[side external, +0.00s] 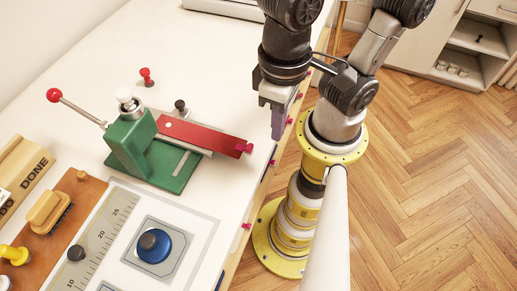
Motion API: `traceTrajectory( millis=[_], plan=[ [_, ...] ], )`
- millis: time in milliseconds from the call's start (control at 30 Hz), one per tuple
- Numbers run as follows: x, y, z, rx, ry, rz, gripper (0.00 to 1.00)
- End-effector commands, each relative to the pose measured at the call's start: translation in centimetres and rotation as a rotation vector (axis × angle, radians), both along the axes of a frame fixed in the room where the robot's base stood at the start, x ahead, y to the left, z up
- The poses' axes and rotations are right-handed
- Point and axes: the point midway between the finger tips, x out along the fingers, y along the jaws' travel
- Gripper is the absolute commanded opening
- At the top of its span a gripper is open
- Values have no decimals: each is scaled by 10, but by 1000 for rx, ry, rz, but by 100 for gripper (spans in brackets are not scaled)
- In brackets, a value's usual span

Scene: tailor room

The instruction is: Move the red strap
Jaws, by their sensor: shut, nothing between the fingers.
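The red strap (200,137) lies flat on the green clamp device (150,155), running from its post toward the table's right edge. A magenta clip or peg (246,147) is at the strap's right end. My gripper (277,128) hangs above and to the right of the strap's end, near the table edge, pointing down. It is shut and empty, apart from the strap as far as this view shows. The clamp's red-knobbed lever (78,109) sticks out to the upper left.
A red peg (147,76) stands behind the clamp. In front are a blue knob on a plate (154,246), a ruler (105,228), a brush (49,211) and a wooden "DONE" box (24,172). The table's back left is clear.

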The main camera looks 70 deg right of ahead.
Motion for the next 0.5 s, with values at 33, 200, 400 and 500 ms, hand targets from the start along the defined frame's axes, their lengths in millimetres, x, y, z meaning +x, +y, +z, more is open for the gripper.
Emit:
traceTrajectory(
  millis=[33,200,400,500],
  plan=[
    [-3,2,-1,-2,1,19,0],
    [-5,2,-9,-3,2,31,0],
    [-5,2,-41,-6,3,30,0],
    [-5,1,-61,-8,5,30,0]
  ],
)
